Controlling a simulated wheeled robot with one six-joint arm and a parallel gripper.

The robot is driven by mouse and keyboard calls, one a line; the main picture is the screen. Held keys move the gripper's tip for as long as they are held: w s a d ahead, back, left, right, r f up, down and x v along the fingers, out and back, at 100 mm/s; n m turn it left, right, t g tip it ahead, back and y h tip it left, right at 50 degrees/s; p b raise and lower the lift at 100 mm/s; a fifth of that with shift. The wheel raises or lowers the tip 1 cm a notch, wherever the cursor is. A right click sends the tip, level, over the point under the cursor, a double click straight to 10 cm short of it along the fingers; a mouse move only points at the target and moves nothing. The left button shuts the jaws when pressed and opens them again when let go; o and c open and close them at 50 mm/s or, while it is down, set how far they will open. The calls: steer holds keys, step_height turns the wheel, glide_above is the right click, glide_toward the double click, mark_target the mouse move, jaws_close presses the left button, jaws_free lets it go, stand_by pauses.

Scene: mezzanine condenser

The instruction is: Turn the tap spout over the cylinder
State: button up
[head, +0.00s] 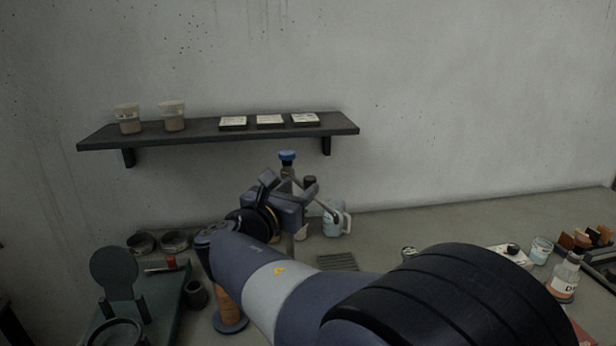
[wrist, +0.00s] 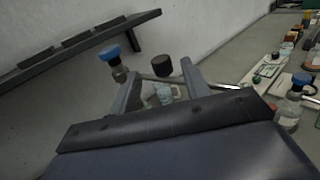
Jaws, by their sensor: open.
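The tap has a blue knob (head: 287,156) on an upright post, partly hidden behind my gripper. Its thin grey spout (head: 327,208) points right and slightly down, and also shows in the wrist view (wrist: 222,86). A black knob (wrist: 163,66) stands at the spout, between my fingers in the picture. My gripper (head: 289,183) is open at the tap; in the wrist view its fingers (wrist: 163,76) flank the black knob, contact unclear. An amber cylinder on a round blue base (head: 229,321) stands lower left, partly hidden by my arm; the spout points away from it.
A pale jug (head: 335,220) stands near the spout's end. A slotted grate (head: 338,262) lies in front. A dark shelf (head: 210,130) with tubs hangs above. A green stand (head: 117,272) is at left, a labelled bottle (head: 565,277) at right.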

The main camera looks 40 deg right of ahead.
mark_target(307, 182)
steer(key=x, duration=0.5)
steer(key=shift+w+d+p, duration=0.15)
steer(key=shift+d+p, duration=0.2)
jaws_close()
stand_by(0.3)
